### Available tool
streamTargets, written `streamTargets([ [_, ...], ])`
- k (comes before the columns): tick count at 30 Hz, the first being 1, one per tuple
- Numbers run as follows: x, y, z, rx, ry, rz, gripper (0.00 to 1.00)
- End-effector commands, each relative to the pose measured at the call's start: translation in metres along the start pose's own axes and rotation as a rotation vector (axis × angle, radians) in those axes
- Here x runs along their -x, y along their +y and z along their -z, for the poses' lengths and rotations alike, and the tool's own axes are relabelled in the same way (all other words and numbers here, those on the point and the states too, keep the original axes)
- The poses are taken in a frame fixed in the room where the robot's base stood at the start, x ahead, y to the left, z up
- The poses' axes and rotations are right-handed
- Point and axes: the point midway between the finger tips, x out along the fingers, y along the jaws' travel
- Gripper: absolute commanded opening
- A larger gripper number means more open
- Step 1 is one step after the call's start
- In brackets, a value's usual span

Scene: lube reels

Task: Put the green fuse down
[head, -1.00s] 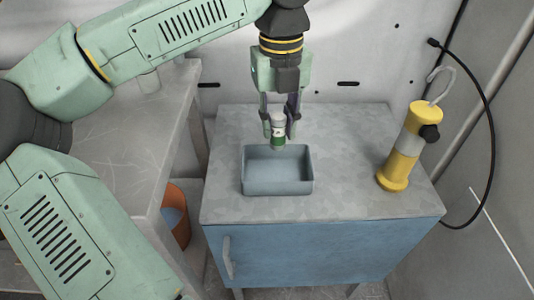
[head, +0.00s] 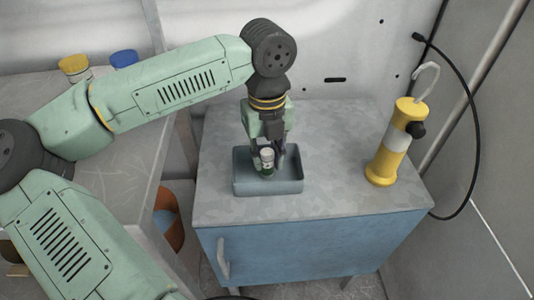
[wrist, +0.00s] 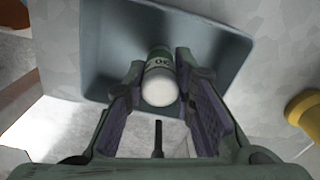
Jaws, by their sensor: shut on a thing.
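The green fuse (head: 267,163) is a small cylinder with a green band and a white end. My gripper (head: 266,158) is shut on it and holds it upright inside the blue-grey tray (head: 268,188). In the wrist view, the fuse (wrist: 160,80) sits between the two fingers, its white end toward the camera, with the tray floor behind it. Whether its lower end touches the tray floor is hidden.
The tray stands on a grey-topped blue cabinet (head: 325,190). A yellow and grey lamp-like cylinder with a hook (head: 390,145) stands to the right. A grey workbench (head: 140,160) with yellow-lidded (head: 74,68) and blue-lidded (head: 124,58) jars is at left. An orange bucket (head: 170,222) is below.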

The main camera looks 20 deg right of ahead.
Motion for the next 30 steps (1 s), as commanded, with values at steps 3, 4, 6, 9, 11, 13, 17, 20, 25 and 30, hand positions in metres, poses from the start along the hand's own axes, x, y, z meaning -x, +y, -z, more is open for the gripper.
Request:
streamTargets([
  [3,0.0,0.0,0.0,0.0,0.0,0.0,0.0],
  [4,-0.001,0.0,0.0,0.0,0.0,0.0,0.0],
  [6,-0.004,0.0,0.0,0.0,0.0,0.0,0.0],
  [9,-0.003,0.0,0.0,0.0,0.0,0.0,0.26],
  [11,-0.003,0.0,0.0,0.0,0.0,0.0,0.3],
  [13,-0.003,0.0,0.0,0.0,0.0,0.0,0.35],
  [17,-0.003,0.0,0.0,0.0,0.0,0.0,0.43],
  [20,-0.003,0.0,0.0,0.0,0.0,0.0,0.43],
  [25,-0.002,0.0,0.0,0.0,0.0,0.0,0.43],
  [30,0.007,0.0,-0.001,0.001,-0.002,0.0,0.43],
])
